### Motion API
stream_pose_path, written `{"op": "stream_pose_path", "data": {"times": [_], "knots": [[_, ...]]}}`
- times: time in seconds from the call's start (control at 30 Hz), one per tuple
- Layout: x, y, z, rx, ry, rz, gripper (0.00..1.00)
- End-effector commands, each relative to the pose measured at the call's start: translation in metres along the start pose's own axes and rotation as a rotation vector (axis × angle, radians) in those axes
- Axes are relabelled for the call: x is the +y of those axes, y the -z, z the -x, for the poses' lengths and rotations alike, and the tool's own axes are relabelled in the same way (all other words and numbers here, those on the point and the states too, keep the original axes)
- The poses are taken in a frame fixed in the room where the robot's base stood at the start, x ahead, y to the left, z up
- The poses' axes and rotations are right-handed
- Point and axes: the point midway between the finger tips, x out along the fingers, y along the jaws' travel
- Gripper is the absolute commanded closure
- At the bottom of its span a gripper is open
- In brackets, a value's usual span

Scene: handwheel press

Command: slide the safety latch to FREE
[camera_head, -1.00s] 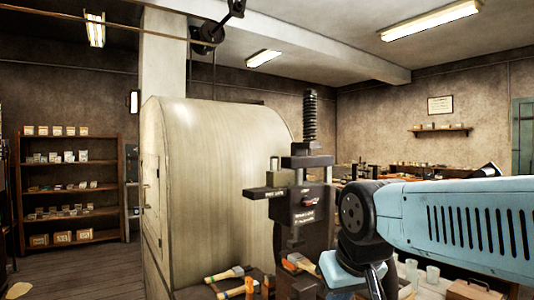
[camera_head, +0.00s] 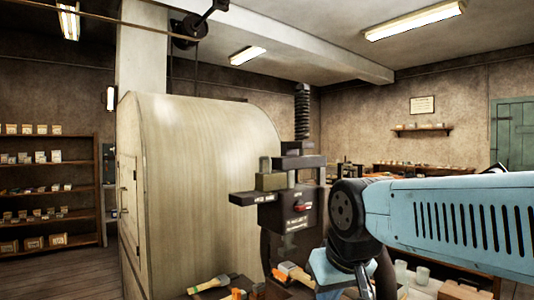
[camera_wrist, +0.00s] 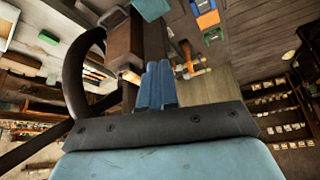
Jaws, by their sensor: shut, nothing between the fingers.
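The press (camera_head: 290,235) stands dark and upright right of centre in the head view, with a threaded screw on top. A small red piece (camera_head: 301,208), which looks like the safety latch, sits on its front above pale lettering too small to read. My gripper (camera_head: 362,285) is low and to the right of the press, partly cut off by the bottom edge. In the wrist view its two blue fingers (camera_wrist: 157,85) are together and empty. A brown-grey block, probably part of the press, lies just beyond them. The latch cannot be made out there.
A dark curved rim (camera_wrist: 76,75) passes close on the left in the wrist view. Brushes and tools (camera_head: 210,284) lie on the bench below the press. A big rounded cabinet (camera_head: 205,180) stands left of it, and shelves (camera_head: 40,205) are further left.

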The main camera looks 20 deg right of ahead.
Motion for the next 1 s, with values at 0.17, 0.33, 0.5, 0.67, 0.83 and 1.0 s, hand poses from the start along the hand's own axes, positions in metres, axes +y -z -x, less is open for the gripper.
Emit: {"op": "stream_pose_path", "data": {"times": [0.17,0.33,0.5,0.67,0.83,1.0], "knots": [[0.002,0.023,0.011,-0.019,0.022,-0.009,1.0],[0.003,0.071,0.033,-0.059,0.077,-0.018,1.0],[0.003,0.125,0.056,-0.094,0.149,-0.016,1.0],[0.006,0.175,0.074,-0.118,0.22,-0.005,1.0],[0.011,0.226,0.09,-0.135,0.301,0.018,1.0],[0.019,0.276,0.103,-0.142,0.382,0.053,1.0]]}}
